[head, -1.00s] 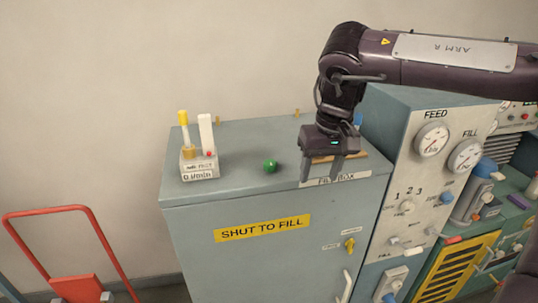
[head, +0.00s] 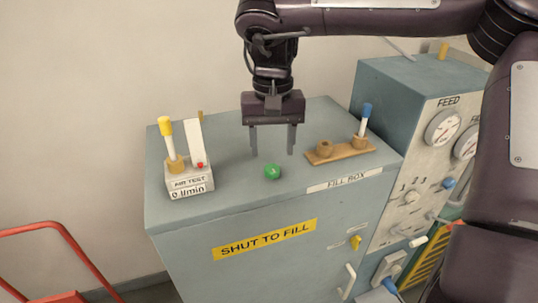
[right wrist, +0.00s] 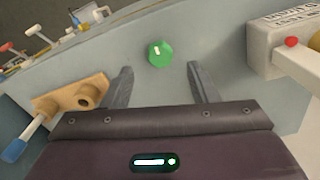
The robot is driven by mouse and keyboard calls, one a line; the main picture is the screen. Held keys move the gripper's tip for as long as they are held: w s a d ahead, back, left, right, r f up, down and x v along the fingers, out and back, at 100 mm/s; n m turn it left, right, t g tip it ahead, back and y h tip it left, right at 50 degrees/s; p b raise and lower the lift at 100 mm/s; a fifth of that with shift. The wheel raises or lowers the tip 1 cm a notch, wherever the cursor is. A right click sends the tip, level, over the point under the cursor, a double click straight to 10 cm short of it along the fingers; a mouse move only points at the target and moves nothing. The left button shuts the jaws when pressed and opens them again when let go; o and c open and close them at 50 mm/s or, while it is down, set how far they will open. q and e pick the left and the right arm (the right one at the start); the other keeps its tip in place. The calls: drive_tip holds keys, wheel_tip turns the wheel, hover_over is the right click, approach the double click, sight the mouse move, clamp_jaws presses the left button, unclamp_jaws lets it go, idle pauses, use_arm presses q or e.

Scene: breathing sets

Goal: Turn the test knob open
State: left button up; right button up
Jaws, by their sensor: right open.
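A green round knob (head: 272,172) stands on top of the grey-blue fill box (head: 225,200), beside the air test unit (head: 190,183). No label on the knob can be read. In the right wrist view the green knob (right wrist: 159,53) shows a short white mark on its top. My right gripper (head: 273,153) points down above and just behind the knob, open and empty. In the right wrist view the knob lies just beyond the gap between its fingers (right wrist: 160,70). My left gripper is not in view.
The air test unit carries a yellow-capped tube and a red button. A wooden holder (head: 345,155) with a blue-capped tube (head: 364,118) stands at the right of the box top. A yellow knob (head: 355,242) is on the front. A gauge panel (head: 425,170) stands at right.

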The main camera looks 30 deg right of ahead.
sight(272, 167)
wheel_tip(272, 167, down, 4)
drive_tip(key=shift+s+d+r+p, duration=0.1)
drive_tip(key=shift+r+p, duration=0.05)
drive_tip(key=shift+p, duration=0.55)
drive_tip(key=shift+w+f, duration=0.3)
drive_tip(key=shift+f, duration=0.4)
drive_tip(key=shift+s+r, duration=0.1)
drive_tip(key=shift+s, duration=0.1)
drive_tip(key=shift+c, duration=1.4)
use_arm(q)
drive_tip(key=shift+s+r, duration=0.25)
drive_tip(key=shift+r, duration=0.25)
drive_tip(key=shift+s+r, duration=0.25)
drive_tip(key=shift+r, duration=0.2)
use_arm(e)
drive_tip(key=shift+w, duration=0.1)
drive_tip(key=c, duration=0.7)
